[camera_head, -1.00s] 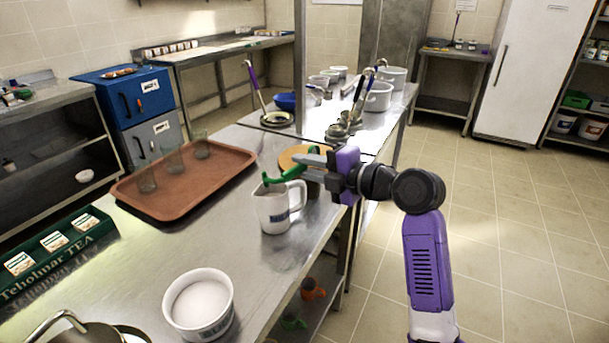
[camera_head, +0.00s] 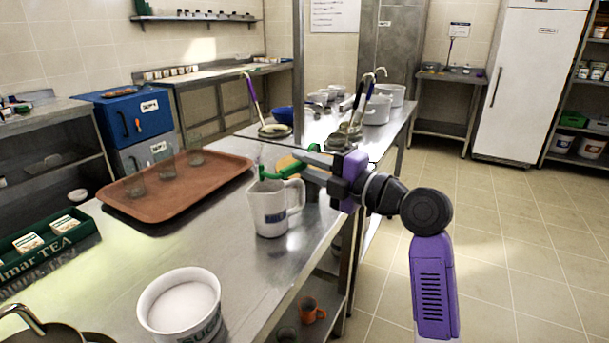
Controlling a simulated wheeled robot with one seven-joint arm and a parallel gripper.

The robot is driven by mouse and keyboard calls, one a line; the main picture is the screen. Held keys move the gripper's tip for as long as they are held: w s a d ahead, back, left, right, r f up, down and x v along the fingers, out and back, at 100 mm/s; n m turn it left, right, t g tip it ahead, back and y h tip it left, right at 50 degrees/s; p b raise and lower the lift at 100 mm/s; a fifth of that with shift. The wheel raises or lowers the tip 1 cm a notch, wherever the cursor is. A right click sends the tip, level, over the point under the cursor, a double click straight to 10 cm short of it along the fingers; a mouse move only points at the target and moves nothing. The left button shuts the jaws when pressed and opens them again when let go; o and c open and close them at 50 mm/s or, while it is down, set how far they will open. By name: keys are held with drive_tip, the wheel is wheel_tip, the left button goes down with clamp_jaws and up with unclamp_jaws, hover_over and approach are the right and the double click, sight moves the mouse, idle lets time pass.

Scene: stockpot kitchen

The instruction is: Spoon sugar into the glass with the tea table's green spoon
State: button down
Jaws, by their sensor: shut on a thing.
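My gripper (camera_head: 318,166) is shut on the green spoon (camera_head: 284,175), above and behind the white pitcher on the steel table. The spoon points left from the jaws, near the pitcher's rim; whether it touches the pitcher I cannot tell. The sugar tub (camera_head: 180,308), white with "SUGAR" lettering, stands at the front of the table, full of white sugar. Several clear glasses (camera_head: 195,157) stand on the brown tray (camera_head: 219,177) to the left of the gripper.
The white pitcher (camera_head: 270,208) stands between my gripper and the sugar tub. A green tea box (camera_head: 45,249) is at the left edge, a metal pot (camera_head: 50,334) at the bottom left. Ladles and pots stand on the far table. An orange mug (camera_head: 310,310) is on the lower shelf.

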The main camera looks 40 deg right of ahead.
drive_tip(key=shift+s+f+t+y+b, duration=0.15)
drive_tip(key=shift+t+b, duration=0.4)
drive_tip(key=shift+b, duration=1.45)
drive_tip(key=shift+w+f+t+y+b, duration=0.1)
drive_tip(key=shift+f+t+b, duration=0.3)
drive_tip(key=shift+b, duration=1.6)
drive_tip(key=shift+s+f+t+y+b, duration=0.1)
drive_tip(key=shift+t+b, duration=0.55)
drive_tip(key=shift+b, duration=1.35)
drive_tip(key=shift+b, duration=0.95)
drive_tip(key=shift+r+t+b, duration=0.15)
drive_tip(key=shift+t+b, duration=0.25)
drive_tip(key=shift+b, duration=0.05)
drive_tip(key=shift+s+r, duration=0.1)
